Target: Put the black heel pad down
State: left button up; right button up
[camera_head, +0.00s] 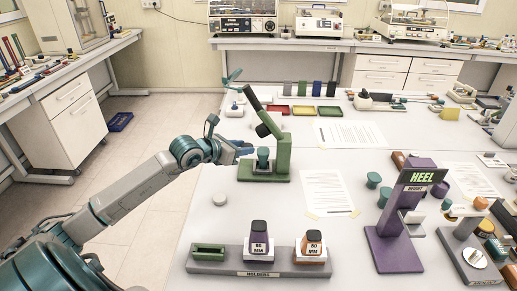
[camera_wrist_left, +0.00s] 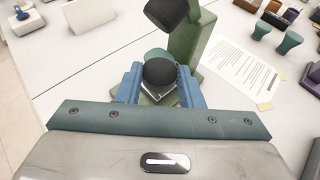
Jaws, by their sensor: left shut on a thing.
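My left gripper (camera_head: 243,149) is at the left side of the green stand (camera_head: 277,158). In the left wrist view, its two blue fingers (camera_wrist_left: 160,86) are shut on the black heel pad (camera_wrist_left: 160,72), which shows a rounded dark top. A pale, flat surface shows just below the pad; whether the pad touches it I cannot tell. A teal piece (camera_head: 263,155) stands on the green stand, and it partly shows behind the pad in the left wrist view (camera_wrist_left: 155,54). The stand's black head (camera_head: 263,130) hangs above. My right gripper is not in view.
A grey holder rack (camera_head: 258,262) at the front has a green slot holder (camera_head: 208,252) and two labelled blocks. A purple HEEL stand (camera_head: 395,225) is to the right. A paper sheet (camera_head: 326,193) lies between.

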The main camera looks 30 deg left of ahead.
aim_at(259, 153)
pick_arm(q)
jog(key=w, duration=0.2)
jog(key=w+d+p, duration=0.1)
jog(key=w, duration=0.1)
jog(key=w+p, duration=0.1)
jog(key=w, duration=0.1)
jog(key=shift+w+d, duration=0.3)
notch_tip(259, 153, down, 3)
jog(key=shift+w+f+p, duration=0.1)
jog(key=shift+w+p, duration=0.05)
jog(key=shift+p, duration=0.8)
jog(key=shift+f, duration=0.15)
jog(key=shift+f, duration=0.25)
jog(key=o, duration=1)
jog(key=shift+r, duration=0.1)
